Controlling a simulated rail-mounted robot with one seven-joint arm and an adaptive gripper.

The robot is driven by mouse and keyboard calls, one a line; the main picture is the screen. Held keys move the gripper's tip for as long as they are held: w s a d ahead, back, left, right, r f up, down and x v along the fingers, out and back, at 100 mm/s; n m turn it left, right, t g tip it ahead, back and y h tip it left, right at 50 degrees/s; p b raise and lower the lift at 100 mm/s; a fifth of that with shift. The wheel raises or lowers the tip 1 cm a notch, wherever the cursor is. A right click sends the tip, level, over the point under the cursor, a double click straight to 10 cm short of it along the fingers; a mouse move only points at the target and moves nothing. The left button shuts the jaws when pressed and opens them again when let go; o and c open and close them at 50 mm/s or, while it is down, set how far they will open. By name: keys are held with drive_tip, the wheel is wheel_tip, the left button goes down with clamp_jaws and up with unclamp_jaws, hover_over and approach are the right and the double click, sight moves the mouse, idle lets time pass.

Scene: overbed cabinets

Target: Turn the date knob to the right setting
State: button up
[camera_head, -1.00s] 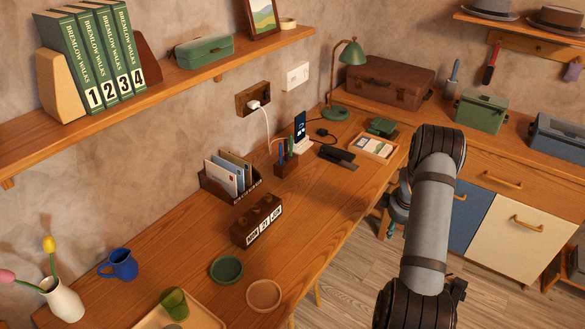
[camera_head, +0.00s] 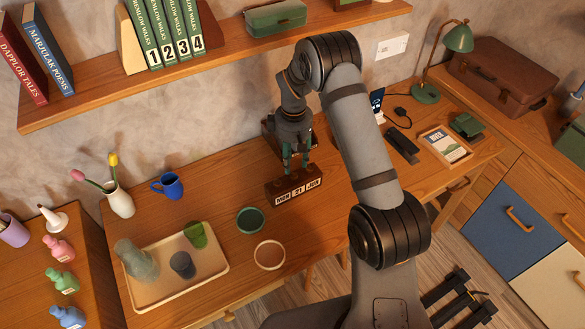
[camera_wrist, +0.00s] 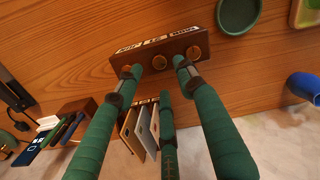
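The wooden calendar block (camera_head: 270,188) stands on the desk and reads MON, 21, JUN on its front. In the wrist view the calendar block (camera_wrist: 176,48) appears upside down. It has three round knobs: one at left (camera_wrist: 126,72), the middle date knob (camera_wrist: 159,64) and one at right (camera_wrist: 194,52). My gripper (camera_head: 295,165) points down just above and behind the block. Whether a finger touches a knob I cannot tell.
A letter holder (camera_wrist: 142,125) stands close behind the block, under my fingers. A green coaster dish (camera_head: 250,220) and a pinkish one (camera_head: 269,255) lie in front. A tray (camera_head: 205,277) with cups is at front left. The shelf (camera_head: 225,52) overhangs behind my arm.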

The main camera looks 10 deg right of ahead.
sight(294, 175)
wheel_tip(294, 175, down, 6)
drive_tip(key=shift+p, duration=0.6)
drive_tip(key=c, duration=0.3)
clamp_jaws()
